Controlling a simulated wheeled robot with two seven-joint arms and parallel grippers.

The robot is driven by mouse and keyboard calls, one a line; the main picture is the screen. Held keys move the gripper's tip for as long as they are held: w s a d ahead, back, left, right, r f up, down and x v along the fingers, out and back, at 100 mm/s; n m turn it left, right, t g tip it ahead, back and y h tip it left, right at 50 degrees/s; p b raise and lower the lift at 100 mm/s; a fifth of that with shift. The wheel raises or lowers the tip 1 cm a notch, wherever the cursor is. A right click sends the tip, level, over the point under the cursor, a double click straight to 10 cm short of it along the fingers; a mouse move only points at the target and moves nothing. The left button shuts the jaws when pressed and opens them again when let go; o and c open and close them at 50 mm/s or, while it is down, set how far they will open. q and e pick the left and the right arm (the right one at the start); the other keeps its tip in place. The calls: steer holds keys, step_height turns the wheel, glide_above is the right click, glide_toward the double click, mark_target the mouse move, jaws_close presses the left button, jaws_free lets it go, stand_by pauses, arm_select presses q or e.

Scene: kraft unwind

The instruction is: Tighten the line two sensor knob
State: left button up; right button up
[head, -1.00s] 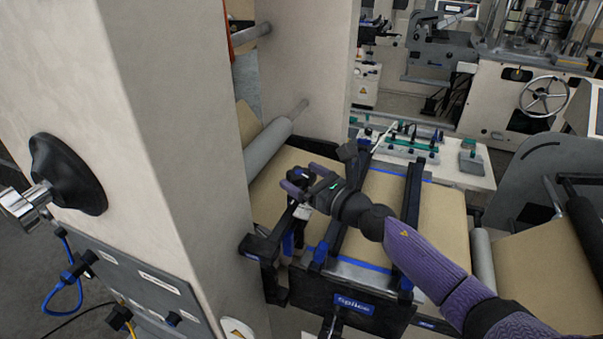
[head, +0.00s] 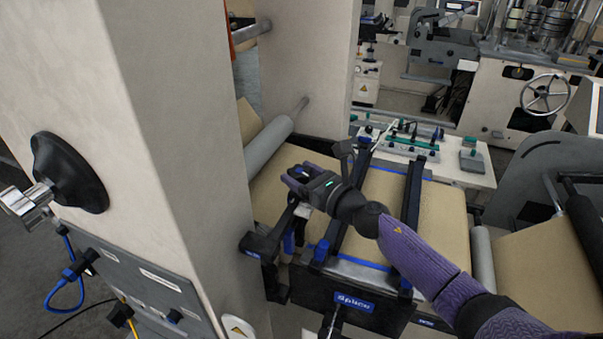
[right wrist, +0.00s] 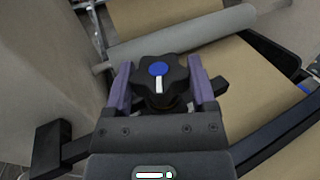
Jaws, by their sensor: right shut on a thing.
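The sensor knob (right wrist: 160,80) is a black lobed knob with a blue cap and a white mark, seen in the right wrist view. The white mark points toward the bottom of that picture. My right gripper (right wrist: 160,88) has one purple finger on each side of the knob and is shut on it. In the head view my right gripper (head: 296,180) is over the left part of the black frame, and its fingers mostly hide the knob. No label naming the line is readable on the knob. My left gripper is not in view.
A black splice frame (head: 354,304) with blue clamps lies below my right arm. Brown paper web (head: 440,210) runs under it, with a grey roller (head: 268,145) behind. A large beige column (head: 180,130) stands close on the left, with a black handwheel (head: 68,172).

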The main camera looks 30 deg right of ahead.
steer(key=m+h+p, duration=0.1)
steer(key=h, duration=0.1)
steer(key=m+h+p, duration=0.2)
steer(key=h, duration=0.1)
steer(key=shift+a+r+t, duration=0.1)
steer(key=shift+r+t, duration=0.1)
steer(key=shift+t, duration=0.2)
steer(key=m+h+p, duration=0.1)
steer(key=m+h, duration=0.1)
steer(key=h, duration=0.1)
steer(key=m+h, duration=0.2)
steer(key=shift+w+a+f+g+h, duration=0.1)
steer(key=shift+g+h, duration=0.3)
steer(key=m+g+h, duration=0.1)
steer(key=m+h, duration=0.1)
steer(key=h, duration=0.1)
steer(key=shift+m+g+h, duration=0.3)
steer(key=shift+h, duration=0.1)
steer(key=shift+w+a+m+g+h+b, duration=0.1)
steer(key=shift+m+g+h+b, duration=1.15)
steer(key=shift+m+g+h, duration=0.9)
steer(key=shift+h, duration=0.45)
steer(key=o, duration=1)
steer(key=shift+o, duration=0.9)
